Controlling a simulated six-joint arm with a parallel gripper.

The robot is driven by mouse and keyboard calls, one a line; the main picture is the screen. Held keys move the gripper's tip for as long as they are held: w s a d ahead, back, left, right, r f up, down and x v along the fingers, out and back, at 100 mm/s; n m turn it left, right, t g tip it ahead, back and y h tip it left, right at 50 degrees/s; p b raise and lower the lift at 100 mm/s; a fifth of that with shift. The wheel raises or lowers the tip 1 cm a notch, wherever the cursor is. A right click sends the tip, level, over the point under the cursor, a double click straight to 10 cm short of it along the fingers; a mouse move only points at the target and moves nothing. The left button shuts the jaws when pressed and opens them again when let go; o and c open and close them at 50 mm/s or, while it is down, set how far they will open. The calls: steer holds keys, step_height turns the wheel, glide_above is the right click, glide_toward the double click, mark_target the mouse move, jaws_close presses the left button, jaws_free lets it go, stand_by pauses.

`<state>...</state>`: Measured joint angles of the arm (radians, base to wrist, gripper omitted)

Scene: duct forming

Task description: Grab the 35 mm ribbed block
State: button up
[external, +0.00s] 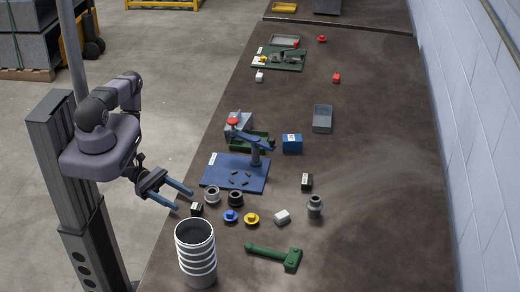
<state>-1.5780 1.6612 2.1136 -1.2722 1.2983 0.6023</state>
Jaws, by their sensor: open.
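My gripper (184,201) is open and empty, with its two blue fingers pointing right over the table's left edge. A small black block with a white label (197,210) sits just beyond the fingertips, apart from them as far as I can see. A second black block with a white label (306,181) stands farther right. A small white block (282,216) lies nearer the front. Ribs and size labels are too small to read, so I cannot tell which block is the 35 mm ribbed one.
Grey and black ring parts (212,195), a blue flanged part (231,216) and a yellow one (251,219) stand close by. A white ribbed bucket (196,255) is in front. A blue fixture board (222,173) is behind. The table's right side is clear.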

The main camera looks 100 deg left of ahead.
mark_target(194, 206)
steer(key=shift+r+p+x, duration=0.15)
steer(key=shift+p+x, duration=0.5)
steer(key=shift+x, duration=0.1)
steer(key=shift+r+p+x, duration=0.1)
steer(key=shift+p+x, duration=0.55)
steer(key=shift+x, duration=0.05)
steer(key=shift+w+d+f+p, duration=0.1)
steer(key=shift+w+p, duration=0.1)
steer(key=shift+w, duration=0.35)
steer(key=shift+w+d+f+p, duration=0.1)
steer(key=shift+w+f+p, duration=0.05)
steer(key=shift+w, duration=0.35)
jaws_close()
